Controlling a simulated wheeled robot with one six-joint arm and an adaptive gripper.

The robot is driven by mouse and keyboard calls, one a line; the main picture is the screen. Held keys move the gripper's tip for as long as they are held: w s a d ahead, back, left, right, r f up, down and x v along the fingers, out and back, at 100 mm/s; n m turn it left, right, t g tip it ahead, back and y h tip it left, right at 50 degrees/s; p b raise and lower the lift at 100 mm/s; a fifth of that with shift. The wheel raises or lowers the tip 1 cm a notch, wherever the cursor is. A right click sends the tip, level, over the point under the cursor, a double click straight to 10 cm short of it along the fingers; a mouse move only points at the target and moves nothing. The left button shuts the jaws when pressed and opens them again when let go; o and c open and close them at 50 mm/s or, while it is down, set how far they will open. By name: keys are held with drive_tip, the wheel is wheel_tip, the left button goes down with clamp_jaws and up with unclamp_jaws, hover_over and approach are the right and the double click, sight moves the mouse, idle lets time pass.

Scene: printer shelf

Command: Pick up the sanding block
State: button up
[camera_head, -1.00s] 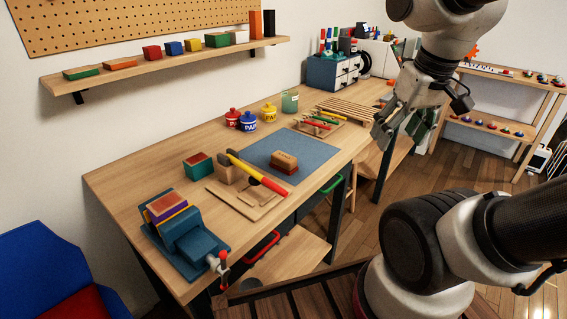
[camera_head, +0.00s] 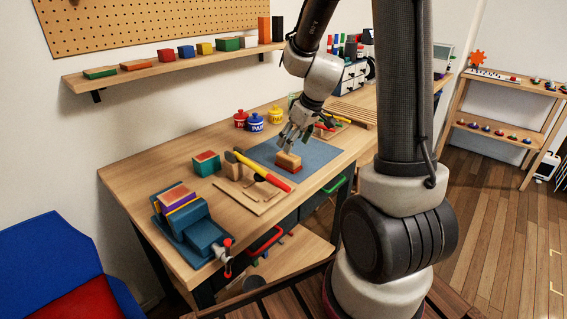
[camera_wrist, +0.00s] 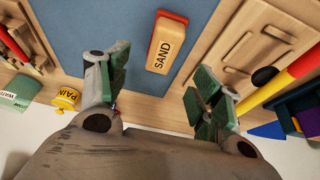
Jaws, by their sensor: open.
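The sanding block (camera_head: 288,162) has a wooden top and a reddish base and lies on the blue-grey mat (camera_head: 316,152) on the workbench. In the wrist view the block (camera_wrist: 166,42) shows the word SAND on its top. My gripper (camera_head: 290,146) is above and just behind the block in the head view. In the wrist view its green-padded fingers (camera_wrist: 163,92) are spread wide apart with nothing between them, and the block lies beyond the fingertips, roughly centred between them.
A wooden stand with a red and yellow tool (camera_head: 262,172) is left of the mat. Paint pots (camera_head: 256,122) stand behind it. A blue vise (camera_head: 203,235) is at the bench's near end. A slatted rack (camera_head: 351,114) lies farther back.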

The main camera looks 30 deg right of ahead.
sight(288, 156)
drive_tip(key=x, duration=0.7)
drive_tip(key=shift+s+f, duration=0.2)
drive_tip(key=shift+f, duration=0.15)
drive_tip(key=shift+d, duration=0.1)
drive_tip(key=c, duration=1.2)
drive_tip(key=shift+c, duration=0.2)
wheel_tip(288, 156, up, 10)
drive_tip(key=shift+r, duration=0.1)
